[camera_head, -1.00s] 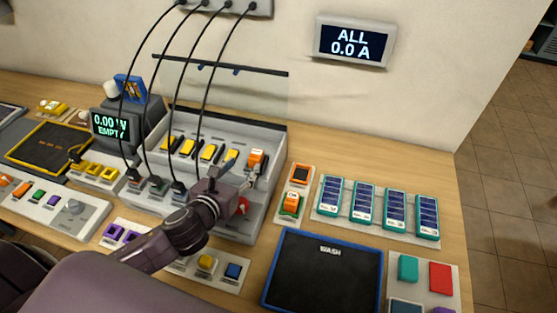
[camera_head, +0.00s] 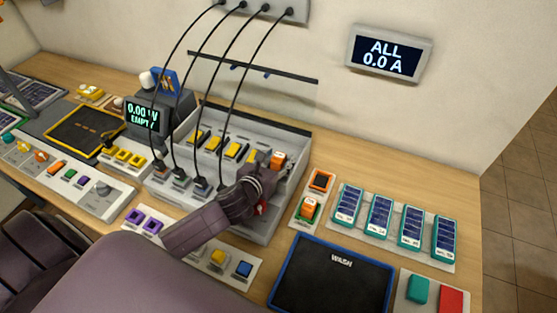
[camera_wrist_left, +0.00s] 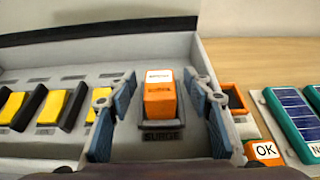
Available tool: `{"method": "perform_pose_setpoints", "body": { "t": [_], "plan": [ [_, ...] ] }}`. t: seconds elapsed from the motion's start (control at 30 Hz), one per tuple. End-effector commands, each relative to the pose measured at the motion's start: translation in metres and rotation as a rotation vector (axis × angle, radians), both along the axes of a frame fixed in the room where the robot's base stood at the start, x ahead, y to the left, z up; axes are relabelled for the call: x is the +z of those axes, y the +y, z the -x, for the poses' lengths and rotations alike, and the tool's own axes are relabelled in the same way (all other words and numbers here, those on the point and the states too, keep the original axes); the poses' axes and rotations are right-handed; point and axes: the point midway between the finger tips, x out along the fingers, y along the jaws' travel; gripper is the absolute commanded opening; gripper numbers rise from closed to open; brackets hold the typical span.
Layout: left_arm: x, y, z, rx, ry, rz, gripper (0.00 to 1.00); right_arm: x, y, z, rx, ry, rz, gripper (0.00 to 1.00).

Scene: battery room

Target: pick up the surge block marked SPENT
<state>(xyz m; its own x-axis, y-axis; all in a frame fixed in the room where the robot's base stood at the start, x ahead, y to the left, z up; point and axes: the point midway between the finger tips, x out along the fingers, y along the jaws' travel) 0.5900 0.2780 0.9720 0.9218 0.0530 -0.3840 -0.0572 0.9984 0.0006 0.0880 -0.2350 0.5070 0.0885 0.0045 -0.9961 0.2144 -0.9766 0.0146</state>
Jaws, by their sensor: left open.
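An orange surge block (camera_head: 278,160) stands in the slot at the right end of the grey battery rack; the left wrist view shows it (camera_wrist_left: 160,97) upright above a SURGE label. Its white top label is too small to read surely. My left gripper (camera_wrist_left: 159,82) is open, with one blue-grey finger on each side of the block and visible gaps between. In the head view my left gripper (camera_head: 266,167) is at the rack's right end, partly covering the block's front. A second orange block (camera_head: 307,207), marked OK in the wrist view (camera_wrist_left: 263,151), sits right of the rack.
An orange-rimmed dark socket (camera_head: 321,181) is behind the OK block. Several yellow blocks (camera_head: 234,151) stand in the rack to the left, with black cables (camera_head: 205,90) hanging in front. Teal-framed panels (camera_head: 379,215) and a blue-edged mat (camera_head: 332,276) lie to the right.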

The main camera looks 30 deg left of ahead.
Motion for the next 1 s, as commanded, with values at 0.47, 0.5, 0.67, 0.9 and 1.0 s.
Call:
{"method": "perform_pose_setpoints", "body": {
  "t": [0.47, 0.5, 0.67, 0.9, 1.0],
  "plan": [
    [-0.0007, 0.0000, -0.0012, 0.000, 0.000, 0.000, 0.22, 0.0001, -0.0026, -0.0014, -0.001, -0.002, 0.003, 0.27],
    [-0.0007, 0.0000, -0.0012, 0.000, 0.000, 0.000, 0.18, 0.0001, -0.0025, -0.0016, -0.001, -0.002, 0.003, 0.27],
    [-0.0008, 0.0001, -0.0011, 0.000, 0.000, 0.000, 0.00, 0.0002, -0.0025, -0.0022, -0.002, -0.003, 0.002, 0.27],
    [0.0002, 0.0002, -0.0013, 0.000, -0.001, 0.000, 0.00, 0.0002, -0.0023, -0.0023, -0.002, -0.003, 0.002, 0.27],
    [0.0037, 0.0004, -0.0016, 0.000, -0.002, -0.001, 0.00, 0.0002, -0.0021, -0.0024, -0.002, -0.003, 0.002, 0.27]
  ]
}}
